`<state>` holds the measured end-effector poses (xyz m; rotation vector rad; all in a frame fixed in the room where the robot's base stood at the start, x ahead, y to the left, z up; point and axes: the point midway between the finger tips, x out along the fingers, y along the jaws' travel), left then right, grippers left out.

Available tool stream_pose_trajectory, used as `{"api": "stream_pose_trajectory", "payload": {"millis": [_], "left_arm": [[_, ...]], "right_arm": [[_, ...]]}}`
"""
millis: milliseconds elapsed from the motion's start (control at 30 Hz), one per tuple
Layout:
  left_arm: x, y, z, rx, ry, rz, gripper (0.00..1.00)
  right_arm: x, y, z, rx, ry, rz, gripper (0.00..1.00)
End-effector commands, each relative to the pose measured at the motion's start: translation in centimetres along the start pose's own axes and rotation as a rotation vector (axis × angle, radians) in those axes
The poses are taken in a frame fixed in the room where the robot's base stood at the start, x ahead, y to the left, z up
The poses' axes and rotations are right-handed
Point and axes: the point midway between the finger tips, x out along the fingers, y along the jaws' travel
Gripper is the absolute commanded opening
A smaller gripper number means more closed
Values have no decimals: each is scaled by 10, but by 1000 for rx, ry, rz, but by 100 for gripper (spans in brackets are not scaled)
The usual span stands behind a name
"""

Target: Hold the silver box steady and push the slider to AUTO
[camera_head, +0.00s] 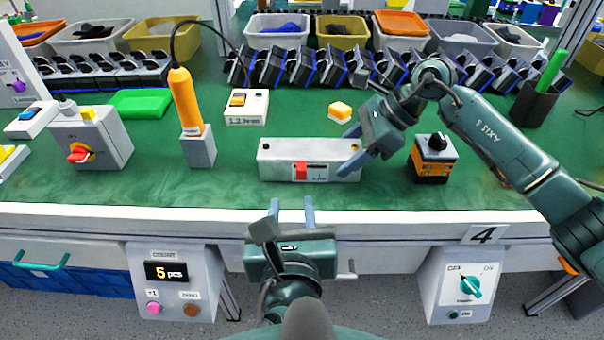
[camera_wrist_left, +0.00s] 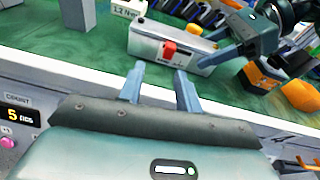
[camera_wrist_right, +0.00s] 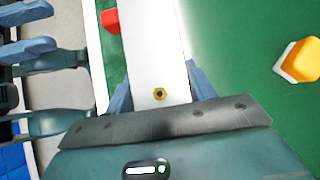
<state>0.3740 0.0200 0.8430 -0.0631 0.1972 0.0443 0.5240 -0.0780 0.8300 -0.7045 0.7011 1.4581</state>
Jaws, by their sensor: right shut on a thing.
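The silver box (camera_head: 275,168) lies on the green bench top near its front edge. Its red slider (camera_head: 301,171) is on the front face, left of a small label too small to read. My right gripper (camera_head: 351,152) is shut on the box's right end; in the right wrist view its fingers (camera_wrist_right: 160,90) lie on either side of the box (camera_wrist_right: 152,45). My left gripper (camera_head: 292,212) is open and empty, in front of the bench edge below the slider. The left wrist view shows its two fingers (camera_wrist_left: 161,85) apart, with the slider (camera_wrist_left: 168,50) beyond them.
A black-knobbed orange switch (camera_head: 433,160) stands to the right, and an orange tool (camera_head: 185,100) in a grey holder to the left. A counter panel (camera_head: 170,283) and a rotary switch panel (camera_head: 458,285) hang below the bench.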

Motion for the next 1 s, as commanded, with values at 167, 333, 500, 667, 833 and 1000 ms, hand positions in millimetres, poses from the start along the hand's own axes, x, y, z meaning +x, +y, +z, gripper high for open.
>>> {"api": "stream_pose_trajectory", "payload": {"millis": [167, 333, 500, 667, 833, 1000], "left_arm": [[-1, -14, -1, 69, 1, -34, 35], [16, -14, -1, 72, 1, -34, 35], [40, -14, -1, 71, 1, -33, 35], [60, -15, -1, 68, 2, -33, 35], [72, -15, -2, 67, 3, -33, 35], [76, -16, -2, 66, 2, -33, 35]], "right_arm": [[0, 0, 0, 0, 1, 0, 31], [0, 0, 0, 1, 1, 0, 31], [0, 0, 0, 0, 1, 0, 31], [0, 0, 0, 0, 1, 0, 31], [0, 0, 0, 0, 1, 1, 31], [0, 0, 0, 0, 1, 1, 31]]}}
